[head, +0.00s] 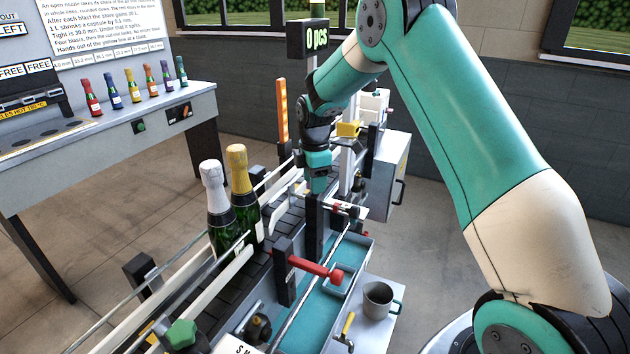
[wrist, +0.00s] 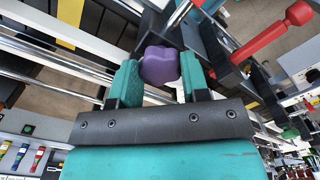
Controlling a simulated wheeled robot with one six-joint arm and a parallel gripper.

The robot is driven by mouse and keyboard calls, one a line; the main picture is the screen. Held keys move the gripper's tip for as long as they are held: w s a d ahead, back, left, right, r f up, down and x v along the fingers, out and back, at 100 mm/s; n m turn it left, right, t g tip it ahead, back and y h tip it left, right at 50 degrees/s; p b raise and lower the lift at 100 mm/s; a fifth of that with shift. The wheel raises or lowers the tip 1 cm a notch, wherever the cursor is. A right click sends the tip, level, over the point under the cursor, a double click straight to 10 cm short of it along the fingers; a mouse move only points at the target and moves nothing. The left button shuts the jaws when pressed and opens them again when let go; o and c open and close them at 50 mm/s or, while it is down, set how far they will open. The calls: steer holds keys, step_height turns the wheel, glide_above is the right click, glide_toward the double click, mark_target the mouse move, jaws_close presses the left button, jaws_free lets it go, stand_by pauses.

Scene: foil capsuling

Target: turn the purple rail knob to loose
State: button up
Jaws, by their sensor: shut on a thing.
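The purple rail knob (wrist: 160,66) shows in the wrist view as a lobed knob between my two fingers. My gripper (wrist: 160,82) is shut on it, one teal finger on each side. In the head view my gripper (head: 317,185) points down beside the conveyor's rail, and the purple knob is hidden there. I cannot tell from these frames how far the knob is turned.
Two bottles, one with white foil (head: 215,195) and one with gold foil (head: 240,175), stand on the conveyor. A red-handled lever (head: 315,268), a green knob (head: 182,334) and a grey mug (head: 378,298) are nearer. Small coloured bottles (head: 132,86) stand on the back-left bench.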

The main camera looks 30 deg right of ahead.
steer(key=shift+w+r+n, duration=0.1)
steer(key=shift+n, duration=0.4)
steer(key=o, duration=0.9)
step_height(320, 180, up, 17)
steer(key=b, duration=0.3)
steer(key=shift+r, duration=0.2)
